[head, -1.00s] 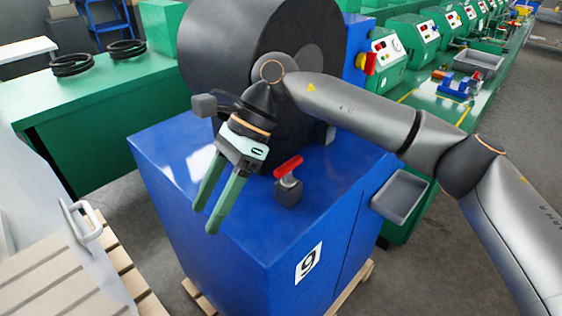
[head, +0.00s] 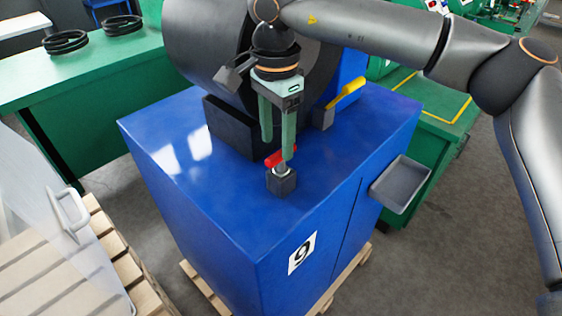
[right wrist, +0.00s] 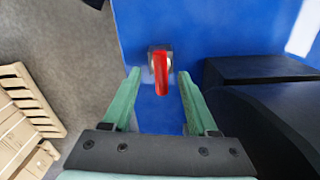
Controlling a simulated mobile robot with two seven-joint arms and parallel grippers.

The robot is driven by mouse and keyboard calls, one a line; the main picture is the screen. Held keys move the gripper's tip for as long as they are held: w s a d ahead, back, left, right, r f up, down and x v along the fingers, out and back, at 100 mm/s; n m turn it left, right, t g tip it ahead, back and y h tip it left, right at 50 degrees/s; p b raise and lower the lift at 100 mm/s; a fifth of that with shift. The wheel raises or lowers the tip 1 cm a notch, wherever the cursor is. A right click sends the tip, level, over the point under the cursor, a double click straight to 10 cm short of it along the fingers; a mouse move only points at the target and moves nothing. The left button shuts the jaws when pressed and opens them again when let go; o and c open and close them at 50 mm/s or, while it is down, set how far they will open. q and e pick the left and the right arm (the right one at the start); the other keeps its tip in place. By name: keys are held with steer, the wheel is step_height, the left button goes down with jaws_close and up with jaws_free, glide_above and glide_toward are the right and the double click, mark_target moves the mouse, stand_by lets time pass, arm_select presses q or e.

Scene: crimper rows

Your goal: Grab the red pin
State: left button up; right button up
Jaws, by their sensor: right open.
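The red pin (head: 274,156) is a red crossbar on a short metal stem in a dark block (head: 281,182) on top of the blue machine cabinet (head: 190,170). My right gripper (head: 277,148) is open and points down at the pin, its green fingers partly hiding the red bar in the head view. In the right wrist view the red pin (right wrist: 161,72) shows between and just beyond the open fingertips (right wrist: 160,75), with nothing held. My left gripper is not in view.
A large black drum (head: 215,60) stands behind the pin, with a dark block beneath it. A yellow handle (head: 346,93) is to its right. A grey tray (head: 401,184) hangs on the cabinet's right side. The cabinet's front top is clear.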

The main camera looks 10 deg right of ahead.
mark_target(275, 161)
steer(key=f, duration=0.2)
steer(key=d+f+p, duration=0.1)
steer(key=f, duration=0.1)
steer(key=shift+w+f, duration=0.1)
steer(key=shift+w, duration=0.2)
steer(key=shift+a+f, duration=0.1)
steer(key=shift+f, duration=0.55)
steer(key=shift+c, duration=0.3)
jaws_close()
